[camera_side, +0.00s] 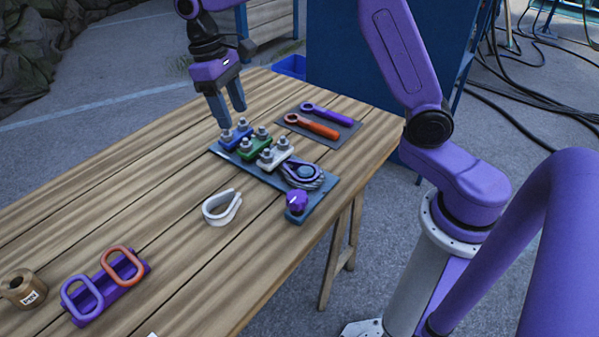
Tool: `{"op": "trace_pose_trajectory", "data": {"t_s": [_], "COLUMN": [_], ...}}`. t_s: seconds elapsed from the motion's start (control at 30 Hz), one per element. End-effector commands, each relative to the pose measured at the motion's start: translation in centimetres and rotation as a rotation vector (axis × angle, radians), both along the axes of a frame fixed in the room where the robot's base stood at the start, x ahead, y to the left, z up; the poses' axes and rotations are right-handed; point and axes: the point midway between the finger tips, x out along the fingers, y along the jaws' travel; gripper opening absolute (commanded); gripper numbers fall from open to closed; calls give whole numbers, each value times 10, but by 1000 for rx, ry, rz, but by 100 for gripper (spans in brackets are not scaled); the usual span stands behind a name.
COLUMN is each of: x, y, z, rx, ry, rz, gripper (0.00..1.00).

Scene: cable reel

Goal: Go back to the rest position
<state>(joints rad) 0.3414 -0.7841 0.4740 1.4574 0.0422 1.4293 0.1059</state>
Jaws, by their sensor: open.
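My gripper (233,110) is open and points down over the wooden table. Its fingertips are at the blue clamp block (236,136), the farthest left on the dark plate (320,203). I cannot tell whether the fingers touch it. A green block (254,147) and a white block (274,154) sit beside it on the plate, each with metal bolts. A reel with dark coiled cable (303,174) and a purple knob (296,203) are at the plate's near right end.
A purple wrench (327,114) and an orange wrench (312,126) lie on a dark mat behind. A white loop (222,207), a purple tray with ring handles (105,288) and a tape roll (22,289) lie nearer. The table's (180,240) left middle is clear.

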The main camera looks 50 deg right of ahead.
Motion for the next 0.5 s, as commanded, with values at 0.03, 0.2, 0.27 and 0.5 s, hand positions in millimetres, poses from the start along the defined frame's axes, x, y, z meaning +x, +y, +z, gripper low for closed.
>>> {"op": "trace_pose_trajectory", "data": {"t_s": [0.03,0.2,0.27,0.5], "x": [-18,-75,-95,-179], "y": [3,7,6,-10], "z": [4,7,7,1], "rx": [6,26,35,76], "ry": [-15,-59,-73,-130], "rz": [45,188,237,442], "gripper": [57,57,57,57]}}
